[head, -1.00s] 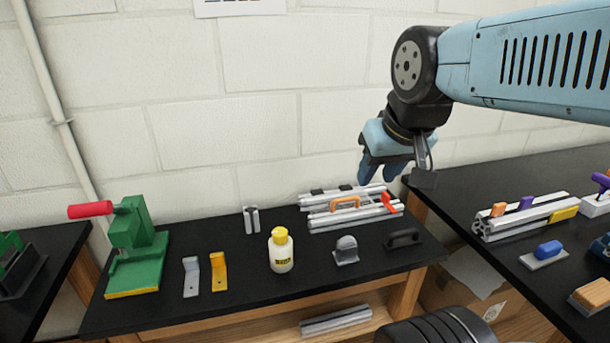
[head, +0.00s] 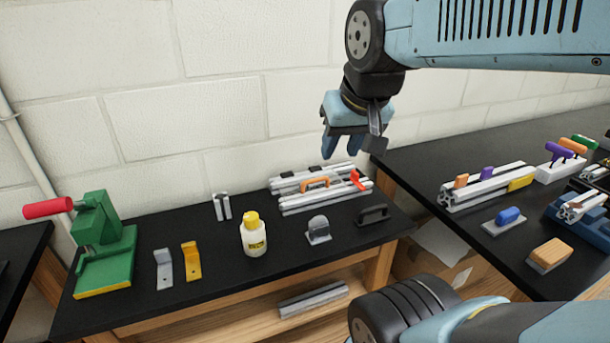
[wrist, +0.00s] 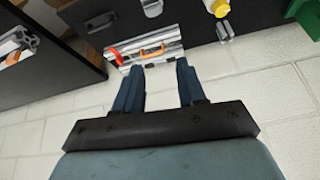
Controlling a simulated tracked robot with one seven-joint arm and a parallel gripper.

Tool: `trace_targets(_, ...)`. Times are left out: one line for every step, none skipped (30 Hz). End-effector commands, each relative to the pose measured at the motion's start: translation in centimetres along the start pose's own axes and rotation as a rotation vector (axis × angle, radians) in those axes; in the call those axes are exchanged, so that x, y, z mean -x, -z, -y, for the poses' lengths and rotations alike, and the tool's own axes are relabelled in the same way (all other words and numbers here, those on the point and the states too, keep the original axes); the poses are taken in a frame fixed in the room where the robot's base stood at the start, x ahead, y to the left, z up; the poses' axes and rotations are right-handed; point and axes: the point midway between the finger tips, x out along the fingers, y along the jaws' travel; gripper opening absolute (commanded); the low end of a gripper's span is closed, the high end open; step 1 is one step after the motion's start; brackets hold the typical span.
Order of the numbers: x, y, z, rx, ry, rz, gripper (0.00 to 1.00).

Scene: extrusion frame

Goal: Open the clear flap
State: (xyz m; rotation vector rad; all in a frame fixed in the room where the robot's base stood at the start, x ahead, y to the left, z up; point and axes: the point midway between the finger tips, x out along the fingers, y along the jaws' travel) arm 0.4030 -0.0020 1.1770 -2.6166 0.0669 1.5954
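The extrusion frame (head: 325,203) lies at the back right of the near black bench. An orange handle (head: 318,184), a red latch piece (head: 357,180) and two black hinge-like blocks show on it. The clear flap itself is hard to make out; it seems to lie between the rails at the orange handle. My gripper (head: 343,150) hangs above and behind the frame, near the wall, fingers down. In the wrist view its fingers (wrist: 159,68) are apart and empty, with the orange handle (wrist: 152,52) and red piece (wrist: 115,56) beyond them. Nothing touches the frame.
A yellow-capped bottle (head: 253,236), a grey rounded block (head: 318,230) and a black handle (head: 373,215) stand in front of the frame. A green press (head: 103,245) is at left. Another bench (head: 420,160) with extrusions and tools is at right.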

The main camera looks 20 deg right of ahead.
Motion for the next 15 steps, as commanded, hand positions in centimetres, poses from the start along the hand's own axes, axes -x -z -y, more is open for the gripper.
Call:
trace_targets(-0.5, 0.8, -0.1, -0.052, -0.001, 0.016, 0.4)
trace_targets(-0.8, 1.3, -0.1, -0.092, -0.001, 0.024, 0.4)
trace_targets(-1.2, 2.1, -0.2, -0.15, -0.002, 0.036, 0.4)
trace_targets(-1.6, 2.7, -0.3, -0.196, -0.004, 0.046, 0.4)
trace_targets(-2.0, 3.3, -0.4, -0.243, -0.006, 0.054, 0.4)
trace_targets(-2.5, 4.1, -0.5, -0.306, -0.009, 0.065, 0.4)
trace_targets(-2.9, 4.6, -0.6, -0.352, -0.012, 0.074, 0.4)
trace_targets(-3.4, 5.2, -0.7, -0.399, -0.016, 0.083, 0.4)
trace_targets(-4.0, 6.0, -0.8, -0.46, -0.022, 0.094, 0.4)
trace_targets(-4.4, 6.5, -0.9, -0.507, -0.027, 0.103, 0.4)
trace_targets(-4.9, 7.0, -1.1, -0.553, -0.032, 0.111, 0.4)
trace_targets(-5.6, 7.8, -1.2, -0.616, -0.04, 0.122, 0.4)
trace_targets(-6.1, 8.3, -1.4, -0.662, -0.046, 0.13, 0.4)
trace_targets(-6.7, 8.8, -1.5, -0.708, -0.053, 0.137, 0.4)
trace_targets(-7.4, 9.5, -1.7, -0.769, -0.063, 0.146, 0.4)
